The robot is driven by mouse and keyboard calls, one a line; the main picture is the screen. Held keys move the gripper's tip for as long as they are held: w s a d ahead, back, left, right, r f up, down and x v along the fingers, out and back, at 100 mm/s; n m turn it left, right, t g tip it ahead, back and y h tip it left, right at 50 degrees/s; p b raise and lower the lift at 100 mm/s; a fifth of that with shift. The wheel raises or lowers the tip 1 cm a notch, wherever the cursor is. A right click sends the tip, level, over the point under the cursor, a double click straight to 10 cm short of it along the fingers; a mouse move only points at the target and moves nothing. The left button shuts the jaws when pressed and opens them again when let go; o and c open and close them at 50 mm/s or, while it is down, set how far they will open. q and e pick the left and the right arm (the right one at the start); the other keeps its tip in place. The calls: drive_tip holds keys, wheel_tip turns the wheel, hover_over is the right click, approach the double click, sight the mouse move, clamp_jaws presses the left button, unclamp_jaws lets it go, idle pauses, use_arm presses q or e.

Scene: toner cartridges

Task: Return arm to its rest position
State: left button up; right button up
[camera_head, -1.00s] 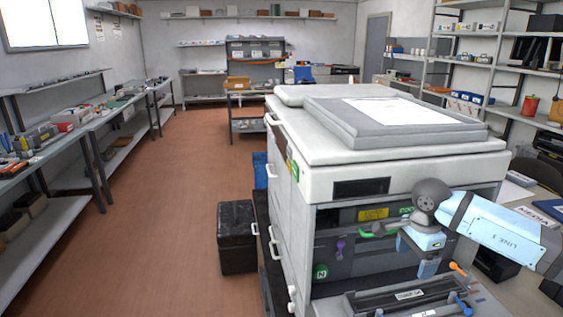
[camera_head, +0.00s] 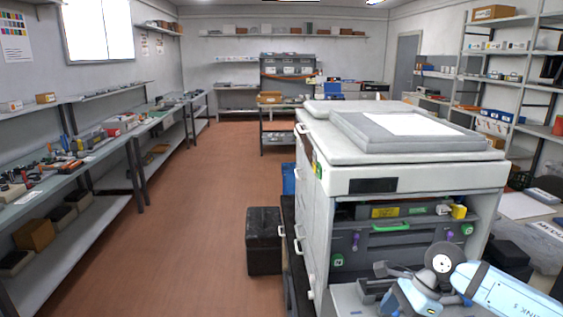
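My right arm comes in from the lower right, light blue with a dark round wrist joint. Its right gripper (camera_head: 408,298) is low in front of the copier, near the picture's bottom edge. Its fingertips are not clear, so I cannot tell whether it is open or holds anything. The white copier (camera_head: 407,173) has its front open. Inside is a dark panel with a green handle (camera_head: 392,227) and purple levers (camera_head: 356,242). A yellow part (camera_head: 458,211) shows at the right of the opening. My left gripper is not in view.
A black bin (camera_head: 264,241) stands on the floor left of the copier. A long workbench (camera_head: 95,150) with tools runs along the left wall. A side table (camera_head: 525,205) is at the right. The brown floor (camera_head: 200,220) between bench and copier is clear.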

drive_tip(key=s+a+r+m+t+y+p, duration=0.2)
drive_tip(key=s+a+r+m+t+y, duration=0.15)
drive_tip(key=a+m+y, duration=0.45)
drive_tip(key=s+a+r+m+t+y+p, duration=0.2)
drive_tip(key=s+a+m+t+y+p, duration=0.15)
drive_tip(key=a+m+y, duration=0.4)
drive_tip(key=s+d+f+m+t+h+p, duration=0.1)
drive_tip(key=s+d+f+m+h, duration=0.2)
drive_tip(key=m, duration=0.8)
drive_tip(key=s+d+f+m+t+h+p, duration=0.2)
drive_tip(key=s+d+f+m+h, duration=0.2)
drive_tip(key=s+f+m+h, duration=0.4)
drive_tip(key=s+d+f+m+t+h+p, duration=0.1)
drive_tip(key=s+f+m+h, duration=0.4)
drive_tip(key=m, duration=1.1)
wheel_tip(320, 180, down, 2)
drive_tip(key=d+t+h, duration=0.1)
drive_tip(key=d+h, duration=0.1)
drive_tip(key=shift+s+d+f, duration=0.15)
drive_tip(key=shift+s+d, duration=0.1)
drive_tip(key=shift+d, duration=0.15)
drive_tip(key=shift+m, duration=0.25)
